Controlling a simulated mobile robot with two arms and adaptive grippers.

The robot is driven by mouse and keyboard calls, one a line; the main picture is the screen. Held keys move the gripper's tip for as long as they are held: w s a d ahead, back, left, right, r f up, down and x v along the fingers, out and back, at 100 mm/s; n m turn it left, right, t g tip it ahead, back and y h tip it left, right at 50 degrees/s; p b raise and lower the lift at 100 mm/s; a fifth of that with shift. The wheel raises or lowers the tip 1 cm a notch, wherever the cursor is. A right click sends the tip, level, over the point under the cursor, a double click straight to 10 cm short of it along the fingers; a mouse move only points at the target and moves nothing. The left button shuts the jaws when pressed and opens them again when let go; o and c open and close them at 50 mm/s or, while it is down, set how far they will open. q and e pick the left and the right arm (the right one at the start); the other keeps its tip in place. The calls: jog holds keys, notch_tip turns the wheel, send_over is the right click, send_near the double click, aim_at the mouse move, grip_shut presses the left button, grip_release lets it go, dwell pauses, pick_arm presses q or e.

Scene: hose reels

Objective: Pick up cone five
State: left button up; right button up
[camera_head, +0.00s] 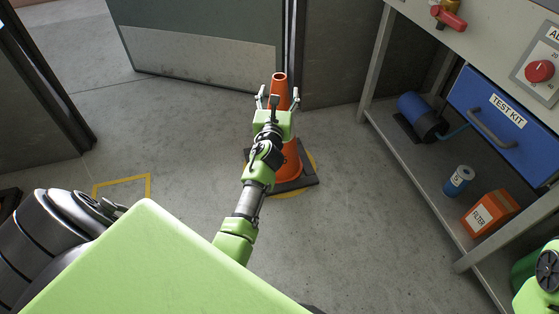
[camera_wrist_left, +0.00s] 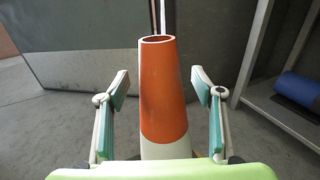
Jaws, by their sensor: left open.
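An orange traffic cone (camera_head: 280,88) with a dark square base stands upright on the floor, over a yellow floor marking. My left gripper (camera_head: 278,95) is in front of the cone's upper part, and the arm hides much of the cone. In the left wrist view the cone (camera_wrist_left: 164,90) stands between the two open fingers of the left gripper (camera_wrist_left: 160,88), with a gap on each side. Its hollow top and a white band lower down show. No number is readable on it. Only a small green part at the lower right edge of the head view may belong to my right arm.
A workbench with a lower shelf (camera_head: 415,165) stands on the right, holding a blue cylinder (camera_head: 418,112), a small blue can (camera_head: 459,180) and an orange filter box (camera_head: 490,212). A blue test kit drawer (camera_head: 500,115) is above. A grey door (camera_head: 200,45) stands behind. The floor left of the cone is clear.

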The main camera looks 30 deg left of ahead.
pick_arm(q)
jog(key=shift+x, duration=0.95)
jog(key=shift+c, duration=0.4)
grip_shut()
jog(key=shift+r, duration=0.3)
